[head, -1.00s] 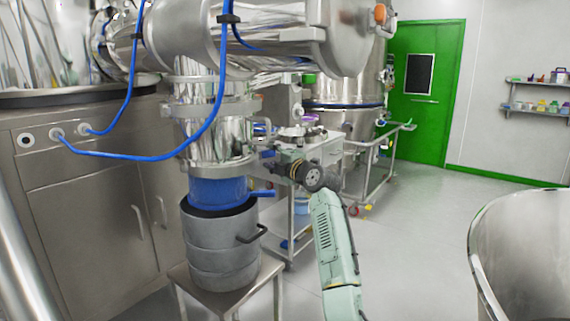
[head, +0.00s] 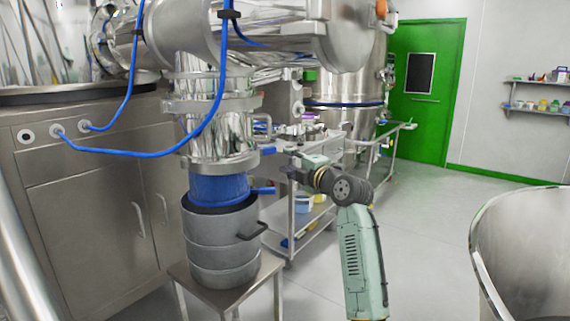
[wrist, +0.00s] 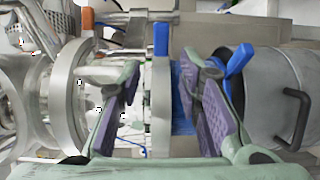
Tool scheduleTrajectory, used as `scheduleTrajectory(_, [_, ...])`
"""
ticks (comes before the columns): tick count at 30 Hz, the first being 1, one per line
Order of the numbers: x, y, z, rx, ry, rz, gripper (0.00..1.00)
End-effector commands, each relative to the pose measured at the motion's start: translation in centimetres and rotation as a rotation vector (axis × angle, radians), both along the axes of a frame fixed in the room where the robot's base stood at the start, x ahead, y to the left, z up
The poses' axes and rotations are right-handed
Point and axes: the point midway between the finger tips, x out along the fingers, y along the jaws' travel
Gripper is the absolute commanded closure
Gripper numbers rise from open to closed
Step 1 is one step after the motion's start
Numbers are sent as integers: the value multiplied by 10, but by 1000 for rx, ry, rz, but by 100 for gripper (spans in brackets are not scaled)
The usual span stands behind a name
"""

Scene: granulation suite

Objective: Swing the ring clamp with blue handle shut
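A metal ring clamp (wrist: 160,115) with a blue handle (wrist: 160,38) shows in the wrist view; its ring runs across the space between my fingers. In the head view a small blue tip (head: 268,150) shows beside the lower flange (head: 220,161). A second blue handle (wrist: 238,60) sticks out near the drum's top; it also shows in the head view (head: 263,190). My gripper (wrist: 158,80) is open, with a purple-padded finger on each side of the ring's line and nothing held. In the head view my gripper (head: 290,173) is right of the column, apart from it.
A blue sleeve (head: 220,188) joins the column to a grey drum (head: 220,245) with a black handle (head: 252,232), on a metal stand (head: 185,272). A blue hose (head: 150,154) loops across the front. An orange handle (wrist: 87,20) sits on another ring.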

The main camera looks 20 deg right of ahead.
Motion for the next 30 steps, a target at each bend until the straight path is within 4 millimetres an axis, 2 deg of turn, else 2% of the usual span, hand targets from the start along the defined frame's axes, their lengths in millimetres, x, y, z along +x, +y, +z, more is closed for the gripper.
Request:
scheduleTrajectory(1, [-11,-3,-11,-1,-5,0,73])
scheduleTrajectory(6, [-41,-9,-12,-2,-4,-1,85])
scheduleTrajectory(10, [-44,-9,-6,-1,0,-1,93])
scheduleTrajectory(13, [-31,-5,-3,-1,1,0,100])
scheduleTrajectory(24, [43,15,-2,-1,2,-1,100])
scheduleTrajectory(30, [73,24,-4,-1,2,-2,100])
